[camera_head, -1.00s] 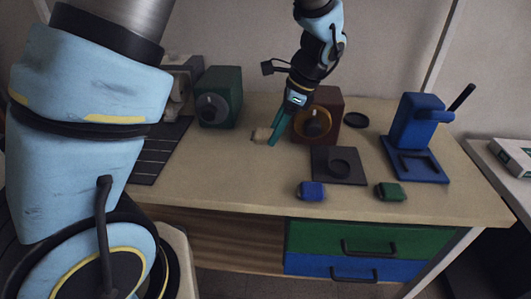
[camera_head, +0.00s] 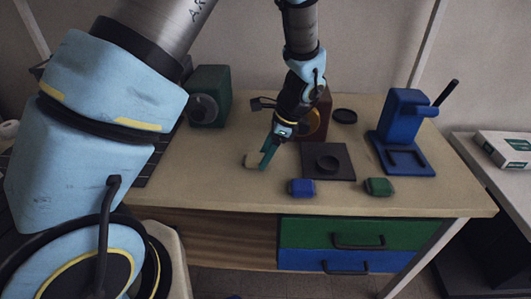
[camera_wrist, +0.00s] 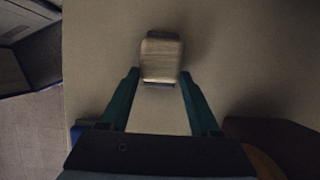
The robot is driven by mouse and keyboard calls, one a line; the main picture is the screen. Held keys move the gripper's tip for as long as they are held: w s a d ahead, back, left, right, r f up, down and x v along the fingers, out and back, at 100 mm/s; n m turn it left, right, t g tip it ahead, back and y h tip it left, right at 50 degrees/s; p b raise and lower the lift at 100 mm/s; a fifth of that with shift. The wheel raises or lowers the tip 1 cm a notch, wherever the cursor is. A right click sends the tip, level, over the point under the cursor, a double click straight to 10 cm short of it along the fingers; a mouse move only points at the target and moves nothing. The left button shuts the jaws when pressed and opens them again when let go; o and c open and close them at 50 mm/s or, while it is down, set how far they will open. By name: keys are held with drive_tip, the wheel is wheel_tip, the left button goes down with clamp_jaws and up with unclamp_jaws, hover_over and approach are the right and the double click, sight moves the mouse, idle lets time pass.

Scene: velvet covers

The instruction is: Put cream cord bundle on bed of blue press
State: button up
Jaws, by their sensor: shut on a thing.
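The cream cord bundle (camera_head: 252,160) is at the tips of my gripper (camera_head: 264,158), over the left-middle of the table. In the wrist view the bundle (camera_wrist: 162,57) sits between the two green fingertips of my gripper (camera_wrist: 160,76), which is shut on it. Whether it touches the tabletop is hard to tell. The blue press (camera_head: 398,118) stands at the right of the table, with a dark lever and a flat blue bed (camera_head: 420,168) at its front. The bed looks empty apart from a dark frame outline. My gripper is well left of the press.
A blue bundle (camera_head: 301,188) and a green bundle (camera_head: 378,187) lie near the front edge. A dark square plate (camera_head: 341,174) with a ring lies between gripper and press. A brown box (camera_head: 325,108) and green box (camera_head: 209,96) stand behind. Drawers (camera_head: 350,235) are below.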

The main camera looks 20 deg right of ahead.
drive_tip(key=o, duration=1.4)
drive_tip(key=shift+o, duration=0.2)
drive_tip(key=b+v, duration=0.2)
drive_tip(key=v, duration=1)
drive_tip(key=shift+r, duration=0.2)
